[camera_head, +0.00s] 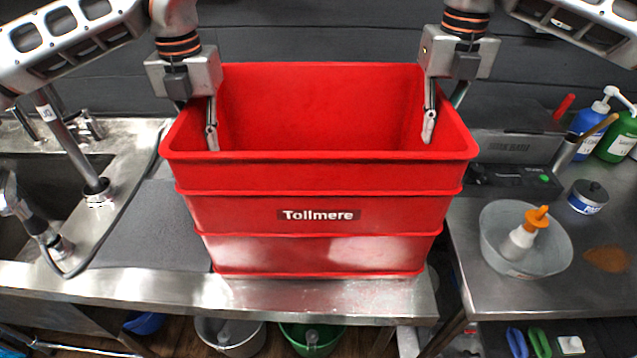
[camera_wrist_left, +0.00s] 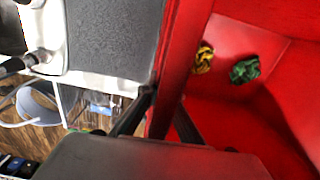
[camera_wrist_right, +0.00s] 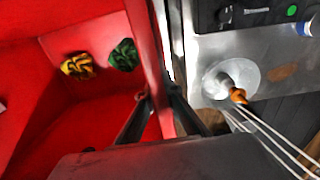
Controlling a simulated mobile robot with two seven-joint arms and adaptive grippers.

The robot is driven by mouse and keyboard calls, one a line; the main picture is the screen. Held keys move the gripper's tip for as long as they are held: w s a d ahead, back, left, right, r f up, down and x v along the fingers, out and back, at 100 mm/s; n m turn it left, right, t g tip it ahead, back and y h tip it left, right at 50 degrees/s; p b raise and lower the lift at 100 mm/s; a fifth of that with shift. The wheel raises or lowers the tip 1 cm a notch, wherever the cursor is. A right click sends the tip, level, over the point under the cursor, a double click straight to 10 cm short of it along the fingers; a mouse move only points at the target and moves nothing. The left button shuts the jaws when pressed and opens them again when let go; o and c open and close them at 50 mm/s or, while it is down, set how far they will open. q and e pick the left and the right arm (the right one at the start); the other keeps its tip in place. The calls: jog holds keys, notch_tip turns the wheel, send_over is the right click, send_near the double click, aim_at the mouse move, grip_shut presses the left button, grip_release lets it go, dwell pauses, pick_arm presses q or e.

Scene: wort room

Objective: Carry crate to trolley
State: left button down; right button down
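The red crate labelled Tollmere (camera_head: 320,192) is upright in front of me, over the front of the steel counter. I cannot tell if its base touches the counter. A yellow bundle (camera_wrist_left: 203,58) and a green bundle (camera_wrist_left: 244,70) lie inside it, seen in both wrist views. My left gripper (camera_head: 197,143) straddles the crate's left wall, one finger inside and one outside, and looks shut on it. My right gripper (camera_head: 437,138) straddles the right wall the same way and looks shut on it. The outer fingers are mostly hidden in the head view. No trolley is recognisable.
A sink (camera_head: 32,165) with taps and a dark mat (camera_head: 150,230) are on the left. A steel bench (camera_head: 500,300) close on the right holds a bowl (camera_head: 490,245), a jar (camera_head: 588,196) and bottles (camera_head: 588,118). Buckets (camera_head: 230,335) stand below the counter. A dark wall is behind.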

aim_at(200, 118)
pick_arm(q)
jog(key=shift+r, duration=0.15)
pick_arm(e)
jog(key=shift+r, duration=0.1)
